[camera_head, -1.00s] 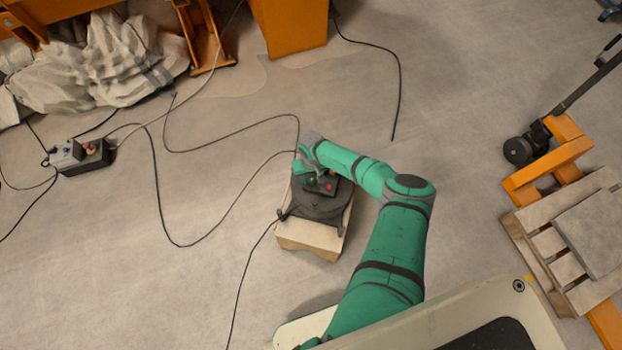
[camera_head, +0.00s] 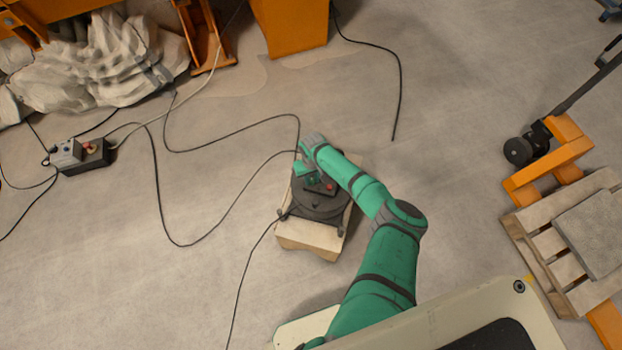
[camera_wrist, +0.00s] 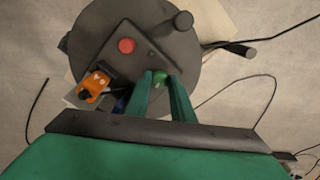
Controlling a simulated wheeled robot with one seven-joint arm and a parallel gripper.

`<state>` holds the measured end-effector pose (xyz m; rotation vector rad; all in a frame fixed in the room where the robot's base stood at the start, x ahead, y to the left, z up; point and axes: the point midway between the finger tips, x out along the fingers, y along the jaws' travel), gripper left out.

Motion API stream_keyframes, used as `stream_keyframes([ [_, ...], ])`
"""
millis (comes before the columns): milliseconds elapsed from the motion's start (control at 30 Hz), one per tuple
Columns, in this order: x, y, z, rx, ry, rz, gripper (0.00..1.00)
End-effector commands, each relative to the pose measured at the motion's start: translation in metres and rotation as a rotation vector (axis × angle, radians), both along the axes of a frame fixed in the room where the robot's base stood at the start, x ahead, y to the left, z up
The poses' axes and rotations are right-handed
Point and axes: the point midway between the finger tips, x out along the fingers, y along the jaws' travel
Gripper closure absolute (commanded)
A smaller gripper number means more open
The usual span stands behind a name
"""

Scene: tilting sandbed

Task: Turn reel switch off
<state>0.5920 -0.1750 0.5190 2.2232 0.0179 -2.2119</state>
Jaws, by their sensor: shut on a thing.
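The dark round reel (camera_head: 320,205) lies on a pale wooden board on the floor. On top is a dark control box (camera_wrist: 130,58) with a red button (camera_wrist: 127,46), which also shows in the head view (camera_head: 330,187). A small green switch knob (camera_wrist: 160,80) sits near the box's edge, between my fingertips. My gripper (camera_wrist: 160,82) reaches down over the reel, with one finger on each side of the green knob, shut on it. In the head view my wrist partly hides the box and my gripper (camera_head: 307,175).
An orange-and-black connector (camera_wrist: 94,84) sits beside the control box, close to my left finger. Black cables run over the floor. Another control box (camera_head: 80,154) stands at left. A pallet (camera_head: 565,235) and pallet jack are at right.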

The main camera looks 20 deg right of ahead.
Motion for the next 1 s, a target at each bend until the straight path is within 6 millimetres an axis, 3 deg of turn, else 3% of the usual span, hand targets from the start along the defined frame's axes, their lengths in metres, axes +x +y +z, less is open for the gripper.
stream_keyframes([
  [667,-0.0027,0.0030,-0.0021,-0.002,0.010,0.309,1.00],
  [1000,-0.0013,0.0005,-0.0013,-0.005,0.004,0.576,1.00],
])
